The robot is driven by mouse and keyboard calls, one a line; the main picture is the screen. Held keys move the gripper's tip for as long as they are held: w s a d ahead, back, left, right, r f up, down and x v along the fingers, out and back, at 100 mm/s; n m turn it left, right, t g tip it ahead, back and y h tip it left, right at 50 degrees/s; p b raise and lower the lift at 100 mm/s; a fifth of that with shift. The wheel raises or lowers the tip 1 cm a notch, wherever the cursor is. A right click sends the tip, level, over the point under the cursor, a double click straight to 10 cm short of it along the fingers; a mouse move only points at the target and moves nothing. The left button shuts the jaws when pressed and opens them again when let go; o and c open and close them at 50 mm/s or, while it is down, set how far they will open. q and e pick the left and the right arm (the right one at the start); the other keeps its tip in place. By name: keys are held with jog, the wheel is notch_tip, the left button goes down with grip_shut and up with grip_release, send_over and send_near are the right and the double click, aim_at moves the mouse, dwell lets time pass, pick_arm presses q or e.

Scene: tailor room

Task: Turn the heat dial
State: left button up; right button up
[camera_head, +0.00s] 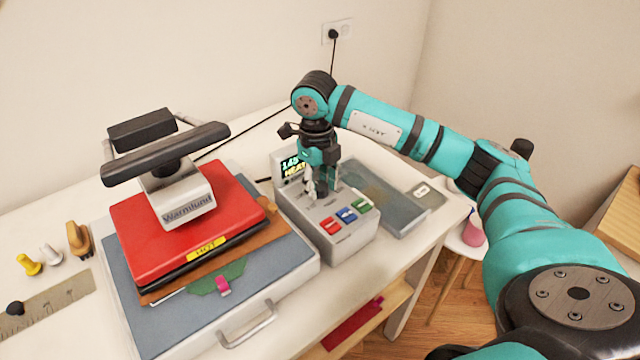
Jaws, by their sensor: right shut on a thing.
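A grey control box (350,239) stands on the white table to the right of the heat press. Its small screen (292,165) shows "145" and "HEAT". Red, blue and green buttons (346,215) sit on its top front. My right gripper (322,193) points down onto the top of the box, behind the buttons, and is shut on the heat dial there. The dial itself is hidden by the fingers, so its angle cannot be told. My left gripper is not in view.
The red heat press (190,227), marked "HOT", stands left of the box on a grey-blue base (110,270). A flat grey tray (384,200) lies to the right. A wall socket (337,32) is behind.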

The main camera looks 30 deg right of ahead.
aim_at(317, 187)
dwell(0.4)
jog(key=o, duration=1.1)
jog(key=shift+o, duration=0.2)
jog(key=shift+r, duration=0.15)
notch_tip(317, 187, up, 12)
jog(key=shift+a, duration=0.3)
